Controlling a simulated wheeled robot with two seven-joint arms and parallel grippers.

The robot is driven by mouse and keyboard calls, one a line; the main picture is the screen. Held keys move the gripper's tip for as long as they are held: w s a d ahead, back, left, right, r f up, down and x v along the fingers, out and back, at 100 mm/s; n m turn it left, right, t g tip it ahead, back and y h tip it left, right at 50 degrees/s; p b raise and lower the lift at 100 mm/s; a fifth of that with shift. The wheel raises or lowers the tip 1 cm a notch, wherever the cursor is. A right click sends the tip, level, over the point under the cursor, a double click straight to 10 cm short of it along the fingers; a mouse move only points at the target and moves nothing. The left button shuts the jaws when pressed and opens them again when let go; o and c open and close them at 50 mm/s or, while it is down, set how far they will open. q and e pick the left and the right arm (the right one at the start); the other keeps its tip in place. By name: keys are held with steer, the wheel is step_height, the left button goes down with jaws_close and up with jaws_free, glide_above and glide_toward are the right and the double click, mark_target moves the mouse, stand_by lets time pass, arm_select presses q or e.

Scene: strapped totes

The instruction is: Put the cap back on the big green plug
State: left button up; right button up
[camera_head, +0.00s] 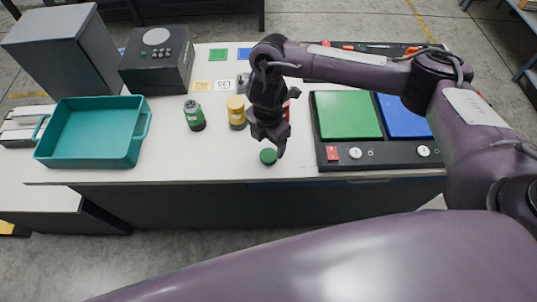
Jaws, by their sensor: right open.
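The big green plug (194,116) stands upright on the white bench, left of the yellow plug. A round dark green cap (268,156) lies on the bench near its front edge. My right gripper (267,143) points down just above the cap, with its fingers open; whether they touch the cap I cannot tell. My left gripper is not in view. A purple arm link crosses the bottom of the view.
A yellow plug (236,112) stands beside the green one, and a red object (287,110) is partly hidden behind my gripper. A teal tray (139,137) is at left. A black panel with green and blue pads (347,114) is at right. The bench front between tray and cap is clear.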

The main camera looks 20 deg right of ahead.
mark_target(269, 155)
steer(key=f, duration=0.3)
steer(key=f+b, duration=0.1)
steer(key=shift+s+f, duration=0.2)
steer(key=shift+s, duration=0.1)
steer(key=shift+f, duration=0.4)
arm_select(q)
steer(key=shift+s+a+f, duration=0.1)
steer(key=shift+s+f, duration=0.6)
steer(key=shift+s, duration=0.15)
arm_select(e)
steer(key=shift+w, duration=0.1)
steer(key=c, duration=1)
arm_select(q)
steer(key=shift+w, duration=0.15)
arm_select(e)
steer(key=shift+r, duration=0.1)
